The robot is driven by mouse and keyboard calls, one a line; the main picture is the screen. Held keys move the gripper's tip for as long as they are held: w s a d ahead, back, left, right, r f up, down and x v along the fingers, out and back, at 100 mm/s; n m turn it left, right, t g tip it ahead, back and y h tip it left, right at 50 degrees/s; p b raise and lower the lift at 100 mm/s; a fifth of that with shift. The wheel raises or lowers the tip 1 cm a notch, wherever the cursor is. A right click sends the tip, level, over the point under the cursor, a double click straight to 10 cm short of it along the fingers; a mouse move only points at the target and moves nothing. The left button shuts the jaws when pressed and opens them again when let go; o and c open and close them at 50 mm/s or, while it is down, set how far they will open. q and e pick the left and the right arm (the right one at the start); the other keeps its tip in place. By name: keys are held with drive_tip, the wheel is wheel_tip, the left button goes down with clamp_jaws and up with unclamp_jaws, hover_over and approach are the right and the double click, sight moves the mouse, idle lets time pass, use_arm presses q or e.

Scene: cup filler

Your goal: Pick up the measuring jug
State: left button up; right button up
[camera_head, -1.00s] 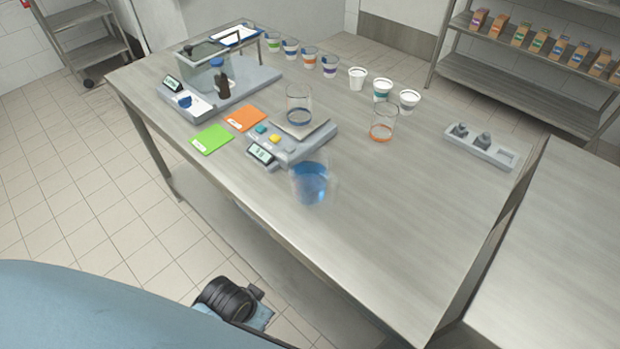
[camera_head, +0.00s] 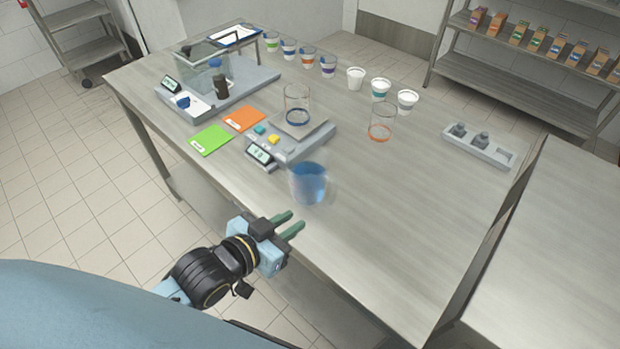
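A clear vessel with blue contents (camera_head: 309,184), which looks like the measuring jug, stands upright near the table's front edge. Its outline is blurred and I cannot make out a handle. My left gripper (camera_head: 297,222) is in front of the jug, at the table's near edge. Its two green fingers point toward the jug with a gap between them. They are empty and apart from the jug. My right gripper is not in view.
A scale (camera_head: 292,150) carrying a clear beaker (camera_head: 297,105) stands just behind the jug. An orange-banded beaker (camera_head: 381,122) stands farther right. Several cups line the back edge. The table right of the jug is clear.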

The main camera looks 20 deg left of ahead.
sight(331, 195)
use_arm(q)
drive_tip(key=shift+t+h, duration=0.3)
drive_tip(key=shift+t, duration=0.2)
drive_tip(key=x, duration=0.8)
drive_tip(key=shift+w+d+r+b, duration=0.15)
drive_tip(key=shift+r+b, duration=0.15)
drive_tip(key=shift+r, duration=0.1)
drive_tip(key=x, duration=0.5)
drive_tip(key=shift+w+d+r, duration=0.15)
drive_tip(key=shift+w+d, duration=0.15)
clamp_jaws()
drive_tip(key=shift+s, duration=0.15)
